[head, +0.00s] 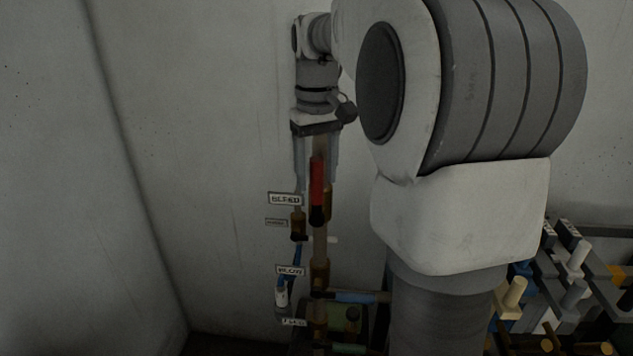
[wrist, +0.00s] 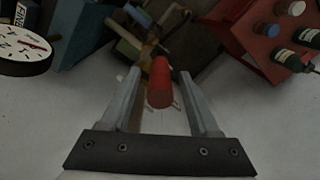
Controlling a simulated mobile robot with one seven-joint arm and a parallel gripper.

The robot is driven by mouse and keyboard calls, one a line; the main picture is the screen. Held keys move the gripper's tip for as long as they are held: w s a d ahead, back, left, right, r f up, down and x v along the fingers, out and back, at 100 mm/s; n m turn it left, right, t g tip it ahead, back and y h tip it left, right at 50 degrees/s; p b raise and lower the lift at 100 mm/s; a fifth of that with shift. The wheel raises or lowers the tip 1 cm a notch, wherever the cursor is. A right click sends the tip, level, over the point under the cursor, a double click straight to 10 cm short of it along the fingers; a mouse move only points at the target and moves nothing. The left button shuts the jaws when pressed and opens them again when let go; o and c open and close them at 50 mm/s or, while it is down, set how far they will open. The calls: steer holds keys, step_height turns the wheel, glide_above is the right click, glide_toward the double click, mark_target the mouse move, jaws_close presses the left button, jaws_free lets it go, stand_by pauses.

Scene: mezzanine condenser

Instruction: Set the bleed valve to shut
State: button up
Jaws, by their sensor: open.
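The bleed valve's red lever (head: 317,182) stands upright beside the BLEED plate (head: 285,199), roughly in line with the vertical brown pipe (head: 320,244). My gripper (head: 316,178) points down from above, with one finger on each side of the lever. In the wrist view the red lever's rounded end (wrist: 160,82) lies between the two open fingers (wrist: 160,75). Gaps show on both sides, so the jaws are not closed on it. The valve body below the lever is dark and partly hidden.
A blue handle (head: 297,259) and a blue lever (head: 355,297) sit lower on the pipework. Several fittings crowd the lower right. The wrist view shows a round dial (wrist: 22,48) at left and a red box (wrist: 262,42) at right. Bare wall lies left.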

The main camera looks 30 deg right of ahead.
steer(key=shift+f, duration=0.9)
steer(key=shift+c, duration=0.2)
jaws_close()
stand_by(0.7)
